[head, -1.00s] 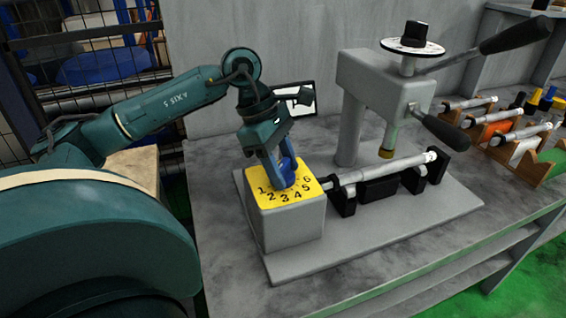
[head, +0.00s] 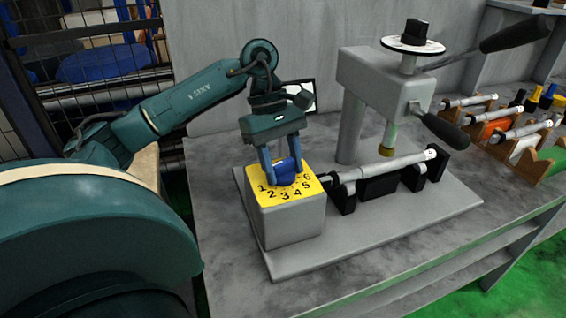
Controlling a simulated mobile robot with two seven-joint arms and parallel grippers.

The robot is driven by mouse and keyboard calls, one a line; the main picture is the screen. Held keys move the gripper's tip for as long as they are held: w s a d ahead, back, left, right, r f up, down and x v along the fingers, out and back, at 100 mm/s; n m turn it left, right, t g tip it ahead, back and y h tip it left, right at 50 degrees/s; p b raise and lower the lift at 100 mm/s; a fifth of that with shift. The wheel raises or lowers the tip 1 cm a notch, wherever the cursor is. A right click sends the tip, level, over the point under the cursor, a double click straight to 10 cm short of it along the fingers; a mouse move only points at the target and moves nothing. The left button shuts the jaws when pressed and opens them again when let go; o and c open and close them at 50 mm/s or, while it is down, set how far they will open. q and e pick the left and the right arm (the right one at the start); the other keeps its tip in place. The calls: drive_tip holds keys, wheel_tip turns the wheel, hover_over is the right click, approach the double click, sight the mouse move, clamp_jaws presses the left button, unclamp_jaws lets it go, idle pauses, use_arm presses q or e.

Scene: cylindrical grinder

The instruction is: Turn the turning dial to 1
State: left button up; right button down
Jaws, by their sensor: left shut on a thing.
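The turning dial (head: 286,171) is a blue knob on the yellow number plate (head: 265,197) on top of a grey block. The plate shows the numbers 1 to 6, with 1 at the left and 6 at the right. My left gripper (head: 285,174) points down from above with its blue fingers on either side of the dial, shut on it. The dial's pointer mark is too small or too hidden to read. My right gripper is not in view.
The grinder's grey column and head (head: 385,80), with black-handled levers, stand right of the block. A metal shaft (head: 390,166) lies on black supports beside it. A rack (head: 515,140) with several shafts sits at the far right.

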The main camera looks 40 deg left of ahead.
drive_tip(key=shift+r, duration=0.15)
use_arm(q)
drive_tip(key=o, duration=0.9)
drive_tip(key=shift+o, duration=0.2)
drive_tip(key=p+v, duration=0.3)
drive_tip(key=v, duration=1)
drive_tip(key=shift+p, duration=0.35)
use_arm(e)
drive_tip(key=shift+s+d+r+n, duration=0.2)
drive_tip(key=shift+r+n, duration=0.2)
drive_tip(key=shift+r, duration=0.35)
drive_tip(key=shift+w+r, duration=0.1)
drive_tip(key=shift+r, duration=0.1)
